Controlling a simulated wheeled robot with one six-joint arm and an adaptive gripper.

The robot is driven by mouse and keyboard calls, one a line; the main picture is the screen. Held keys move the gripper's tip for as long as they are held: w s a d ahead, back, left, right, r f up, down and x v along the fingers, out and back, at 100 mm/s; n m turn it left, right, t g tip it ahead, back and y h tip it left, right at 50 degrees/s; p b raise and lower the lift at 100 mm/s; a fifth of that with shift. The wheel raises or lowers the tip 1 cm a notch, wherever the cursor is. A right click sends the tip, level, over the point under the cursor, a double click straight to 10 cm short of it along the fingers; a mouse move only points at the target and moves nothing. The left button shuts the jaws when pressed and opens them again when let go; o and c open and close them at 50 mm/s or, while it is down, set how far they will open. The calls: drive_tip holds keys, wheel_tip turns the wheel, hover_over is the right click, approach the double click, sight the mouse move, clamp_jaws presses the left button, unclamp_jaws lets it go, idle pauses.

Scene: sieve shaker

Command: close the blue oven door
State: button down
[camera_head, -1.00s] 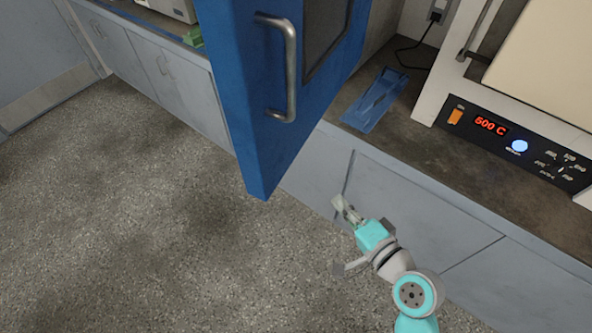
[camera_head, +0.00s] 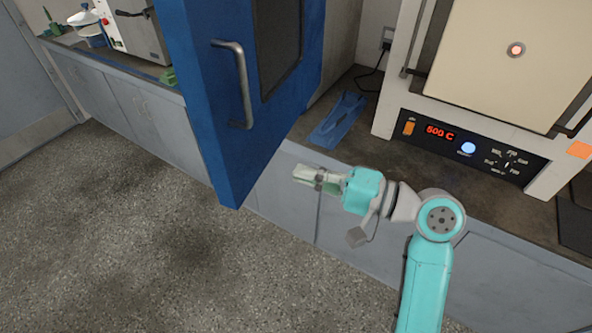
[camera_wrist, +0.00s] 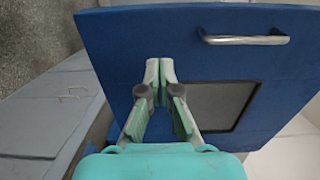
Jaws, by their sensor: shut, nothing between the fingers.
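The blue oven door (camera_head: 225,150) stands swung open, jutting out past the front of the counter, with a dark window and a metal bar handle (camera_head: 236,85) on its face. In the wrist view the door (camera_wrist: 120,40) fills most of the picture, with its handle (camera_wrist: 245,40) at the upper right and its window (camera_wrist: 225,105) behind the fingers. My gripper (camera_head: 300,175) is shut and empty. It is to the right of the door's lower part in the head view; in the wrist view its fingertips (camera_wrist: 160,70) point at the door face. I cannot tell whether they touch.
A blue tool (camera_head: 338,118) lies on the counter (camera_head: 385,160) to the right of the door. A cream furnace (camera_head: 500,70) with a 500 C display stands at the right. Grey cabinets run below the counter. The floor (camera_head: 100,240) at the left is clear.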

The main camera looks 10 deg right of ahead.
sight(235, 154)
drive_tip(key=x, duration=1.2)
drive_tip(key=shift+w+a, duration=0.1)
